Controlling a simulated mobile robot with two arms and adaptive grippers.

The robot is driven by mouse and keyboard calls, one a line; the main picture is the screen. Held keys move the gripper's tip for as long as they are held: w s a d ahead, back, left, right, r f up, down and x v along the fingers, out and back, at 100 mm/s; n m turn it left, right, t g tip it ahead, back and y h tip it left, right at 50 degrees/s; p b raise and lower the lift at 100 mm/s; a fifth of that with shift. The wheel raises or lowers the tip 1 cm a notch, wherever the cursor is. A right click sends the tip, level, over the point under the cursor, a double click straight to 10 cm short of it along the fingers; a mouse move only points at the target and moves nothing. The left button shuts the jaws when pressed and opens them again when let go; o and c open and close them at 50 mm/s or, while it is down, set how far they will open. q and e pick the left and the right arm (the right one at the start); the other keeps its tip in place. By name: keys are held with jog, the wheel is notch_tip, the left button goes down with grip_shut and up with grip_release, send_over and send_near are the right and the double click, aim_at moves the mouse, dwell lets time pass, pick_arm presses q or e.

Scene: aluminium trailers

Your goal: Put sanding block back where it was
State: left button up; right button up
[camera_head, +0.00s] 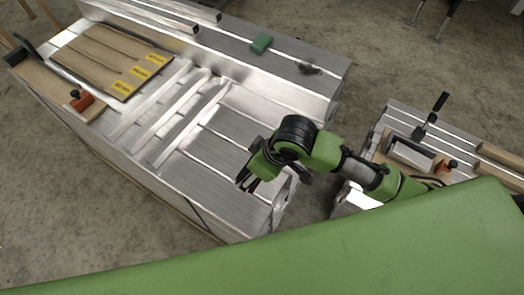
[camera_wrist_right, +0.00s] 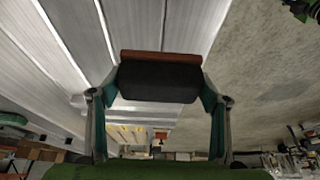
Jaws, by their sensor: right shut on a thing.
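My right gripper (camera_head: 250,180) hangs over the near right end of the large aluminium trailer bed (camera_head: 228,132). In the right wrist view its two fingers are shut on a block with a black body and a reddish-brown face, taken as the sanding block (camera_wrist_right: 158,82). The block sits crosswise between the fingertips. In the head view the gripper and wrist hide it. Whether it touches the bed cannot be told. My left gripper is in neither view.
Wooden boards with yellow labels (camera_head: 133,71) and an orange tool with a black knob (camera_head: 80,100) lie at the bed's left end. A green block (camera_head: 261,43) sits on the far side profile. A smaller aluminium trailer (camera_head: 457,135) with tools stands right. Much of the bed is bare.

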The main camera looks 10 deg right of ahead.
jog(key=shift+w+d+f, duration=0.1)
jog(key=shift+w+d, duration=0.15)
jog(key=shift+w, duration=0.05)
jog(key=w+d+f, duration=0.1)
jog(key=w+f, duration=0.1)
jog(key=w, duration=0.1)
jog(key=w+d+f, duration=0.1)
jog(key=w+f, duration=0.2)
jog(key=w, duration=0.1)
jog(key=w+d+f, duration=0.1)
jog(key=w+f, duration=0.2)
jog(key=w, duration=0.1)
jog(key=shift+w+d+f, duration=0.1)
jog(key=shift+w+d, duration=0.05)
jog(key=shift+d, duration=0.2)
jog(key=shift+w+d+f, duration=0.15)
jog(key=shift+w+f, duration=0.2)
jog(key=shift+f, duration=0.05)
jog(key=shift+w+f+b, duration=0.2)
jog(key=shift+f+b, duration=0.1)
jog(key=shift+f, duration=1.45)
jog(key=shift+d+f, duration=0.1)
jog(key=shift+f, duration=0.05)
jog(key=o, duration=1.1)
jog(key=shift+c, duration=0.2)
